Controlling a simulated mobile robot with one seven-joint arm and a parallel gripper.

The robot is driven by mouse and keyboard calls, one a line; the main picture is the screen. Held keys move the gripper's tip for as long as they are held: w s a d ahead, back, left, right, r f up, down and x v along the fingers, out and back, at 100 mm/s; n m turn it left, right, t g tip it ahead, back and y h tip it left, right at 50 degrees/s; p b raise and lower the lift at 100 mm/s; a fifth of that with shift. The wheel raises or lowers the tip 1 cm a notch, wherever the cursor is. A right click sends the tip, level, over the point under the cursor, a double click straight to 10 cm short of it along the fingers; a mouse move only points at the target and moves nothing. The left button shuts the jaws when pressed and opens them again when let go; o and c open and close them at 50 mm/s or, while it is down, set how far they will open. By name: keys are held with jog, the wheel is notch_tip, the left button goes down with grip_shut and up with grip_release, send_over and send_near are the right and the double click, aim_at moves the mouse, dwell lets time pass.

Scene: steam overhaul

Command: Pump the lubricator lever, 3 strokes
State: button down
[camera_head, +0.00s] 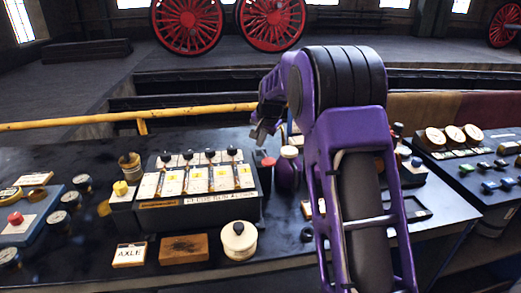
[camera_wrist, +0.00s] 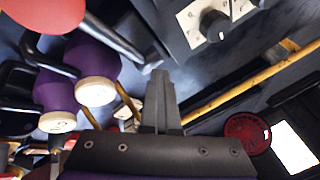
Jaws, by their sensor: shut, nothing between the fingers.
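A box with several white panels and black knobs, which looks like the lubricator (camera_head: 160,217), stands on the bench left of my arm in the head view. A red knob (camera_head: 268,161) shows at its right end, probably the lever's handle. In the wrist view a large red knob (camera_wrist: 42,12) fills the top left corner, and a dark rod (camera_wrist: 115,38) runs beside it. My gripper (camera_head: 258,137) hangs above the box's right end, near the red knob and apparently apart from it. In the wrist view my gripper (camera_wrist: 160,80) has its fingers together, with nothing between them.
A purple vessel with a cream cap (camera_head: 288,170) stands right of the red knob, close to my arm. A cream-lidded pot (camera_head: 239,240), a brown block (camera_head: 184,249) and an AXLE card (camera_head: 130,255) lie in front. A yellow rail (camera_head: 70,122) runs behind the bench.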

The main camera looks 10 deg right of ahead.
jog(key=shift+s+a+f+b, duration=0.1)
jog(key=shift+s+f+b, duration=0.25)
jog(key=shift+f, duration=0.35)
jog(key=shift+s+f+b, duration=0.25)
jog(key=shift+f+b, duration=0.2)
jog(key=shift+f, duration=0.2)
dwell(0.6)
jog(key=shift+r, duration=0.1)
jog(key=shift+w+r+p, duration=0.25)
jog(key=shift+r+p, duration=0.2)
jog(key=shift+p, duration=0.2)
jog(key=r+p, duration=0.2)
jog(key=w+r+p, duration=0.1)
jog(key=r+p, duration=0.1)
jog(key=shift+w+r, duration=0.2)
jog(key=shift+r, duration=0.1)
jog(key=shift+w+r+p, duration=0.25)
jog(key=shift+r+p, duration=0.1)
jog(key=shift+r, duration=0.1)
jog(key=shift+r, duration=0.1)
